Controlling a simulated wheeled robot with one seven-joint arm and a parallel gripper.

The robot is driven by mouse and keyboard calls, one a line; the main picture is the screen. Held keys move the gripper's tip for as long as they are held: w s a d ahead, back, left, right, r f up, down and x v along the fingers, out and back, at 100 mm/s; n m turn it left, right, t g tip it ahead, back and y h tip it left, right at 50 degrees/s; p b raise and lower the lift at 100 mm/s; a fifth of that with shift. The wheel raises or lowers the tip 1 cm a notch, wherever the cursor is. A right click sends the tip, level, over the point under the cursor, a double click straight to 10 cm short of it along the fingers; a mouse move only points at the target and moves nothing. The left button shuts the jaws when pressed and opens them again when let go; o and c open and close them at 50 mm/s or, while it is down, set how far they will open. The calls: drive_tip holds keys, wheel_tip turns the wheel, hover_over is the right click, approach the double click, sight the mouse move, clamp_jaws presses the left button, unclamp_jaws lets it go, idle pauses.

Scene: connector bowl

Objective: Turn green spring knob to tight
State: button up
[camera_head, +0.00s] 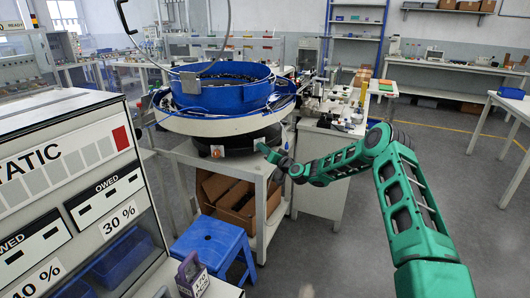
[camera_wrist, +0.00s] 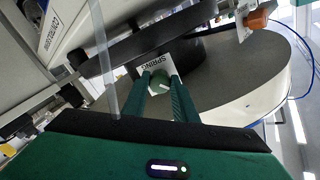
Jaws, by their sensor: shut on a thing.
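The green spring knob (camera_wrist: 160,82) sits on a small white plate marked SPRING (camera_wrist: 157,64) in the wrist view. My gripper (camera_wrist: 161,86) is shut on the knob, with one green finger on each side of it. A pale line shows on the knob's face. In the head view my gripper (camera_head: 264,149) reaches the base of the blue bowl feeder (camera_head: 226,92), and the knob is too small or hidden to make out there. No tight mark is legible.
An orange knob (camera_wrist: 257,19) on another white plate is at the upper right of the wrist view. The feeder stands on a grey table, with cardboard boxes (camera_head: 230,200) below. A blue stool (camera_head: 208,242) stands in front. Floor to the right is open.

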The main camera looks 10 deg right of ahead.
drive_tip(key=shift+d+m, duration=0.15)
drive_tip(key=shift+m, duration=1.95)
drive_tip(key=shift+d+m, duration=0.15)
drive_tip(key=shift+m, duration=1.95)
drive_tip(key=shift+f, duration=0.1)
drive_tip(key=o, duration=1)
drive_tip(key=shift+o, duration=0.2)
drive_tip(key=shift+a, duration=0.15)
drive_tip(key=shift+s, duration=0.1)
drive_tip(key=v, duration=1)
drive_tip(key=shift+s, duration=0.2)
